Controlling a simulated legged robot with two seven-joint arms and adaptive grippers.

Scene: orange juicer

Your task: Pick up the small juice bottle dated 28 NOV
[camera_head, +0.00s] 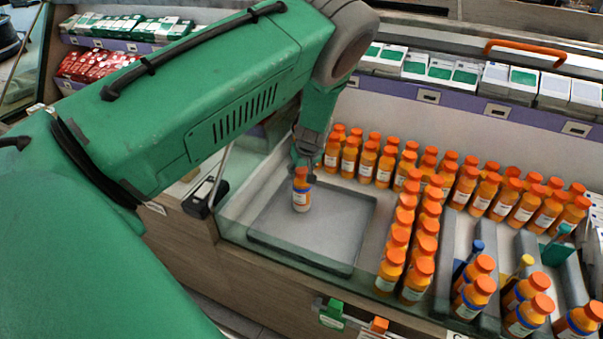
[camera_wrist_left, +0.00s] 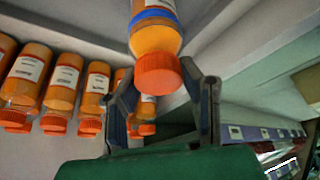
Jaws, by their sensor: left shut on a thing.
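One small orange juice bottle (camera_head: 301,199) with an orange cap, a white label and a blue band stands apart from the others, over the grey tray (camera_head: 340,225). My left gripper (camera_head: 303,176) is above it, shut on its cap end. In the left wrist view the same bottle (camera_wrist_left: 156,38) shows with its cap (camera_wrist_left: 158,76) between the two fingers (camera_wrist_left: 160,100). I cannot tell whether its base touches the tray. The date on its label is too small to read. My right gripper is not in view.
Rows of similar orange bottles (camera_head: 400,245) stand right of the tray and along the back. More bottles (camera_head: 525,313) sit in divided lanes at the front right. A clear glass front edge (camera_head: 290,262) borders the tray. Most of the tray is bare.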

